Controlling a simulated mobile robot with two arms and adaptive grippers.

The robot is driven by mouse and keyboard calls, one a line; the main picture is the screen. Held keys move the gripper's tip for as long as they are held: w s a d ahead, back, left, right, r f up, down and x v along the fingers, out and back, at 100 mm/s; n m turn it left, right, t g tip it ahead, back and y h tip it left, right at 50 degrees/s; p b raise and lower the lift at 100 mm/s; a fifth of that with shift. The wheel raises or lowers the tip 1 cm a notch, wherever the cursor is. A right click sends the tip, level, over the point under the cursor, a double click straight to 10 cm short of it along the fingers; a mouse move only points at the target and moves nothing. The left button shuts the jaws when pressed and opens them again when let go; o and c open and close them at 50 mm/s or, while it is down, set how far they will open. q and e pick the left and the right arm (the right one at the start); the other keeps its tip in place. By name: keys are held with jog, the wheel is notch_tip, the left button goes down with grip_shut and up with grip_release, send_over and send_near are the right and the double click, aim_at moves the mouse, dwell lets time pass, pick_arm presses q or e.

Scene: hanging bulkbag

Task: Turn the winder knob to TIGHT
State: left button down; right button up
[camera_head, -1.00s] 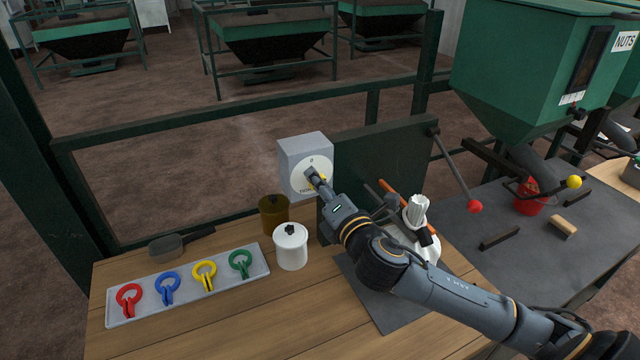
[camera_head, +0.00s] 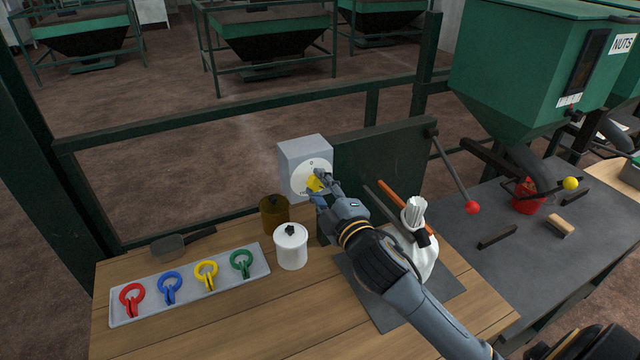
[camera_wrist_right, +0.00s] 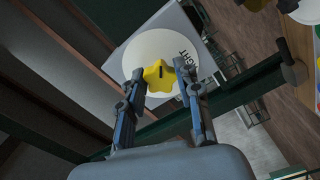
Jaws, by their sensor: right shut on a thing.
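The winder is a grey box (camera_head: 303,152) with a white round dial (camera_head: 301,176) on its front and a yellow knob (camera_head: 314,184). My right gripper (camera_head: 320,179) is at the dial. In the right wrist view, its two fingertips (camera_wrist_right: 160,82) are closed on opposite sides of the yellow knob (camera_wrist_right: 158,72). The lettering "TIGHT" shows on the white dial (camera_wrist_right: 140,50) to the right of the knob there. A short dark mark shows on the knob; I cannot tell exactly where it points. My left gripper is not in view.
A white lidded pot (camera_head: 291,248) and a brown pot (camera_head: 273,212) stand below the winder. A grey tray (camera_head: 190,284) with coloured rings lies left. A dark panel (camera_head: 385,165) stands right of the winder, and a tied white bag (camera_head: 424,258) sits near my arm.

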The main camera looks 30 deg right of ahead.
jog(key=m+p, duration=0.1)
jog(key=m, duration=0.3)
jog(key=shift+m+p, duration=0.35)
jog(key=shift+m, duration=0.05)
jog(key=m+p, duration=0.1)
jog(key=m, duration=0.2)
jog(key=shift+m+p, duration=0.3)
jog(key=shift+p, duration=0.05)
jog(key=m+p, duration=0.2)
jog(key=m, duration=0.2)
jog(key=shift+a, duration=0.1)
jog(key=shift+f+m+p, duration=0.1)
jog(key=shift+m+p, duration=0.85)
jog(key=shift+m, duration=0.75)
jog(key=o, duration=1.2)
jog(key=shift+c, duration=0.2)
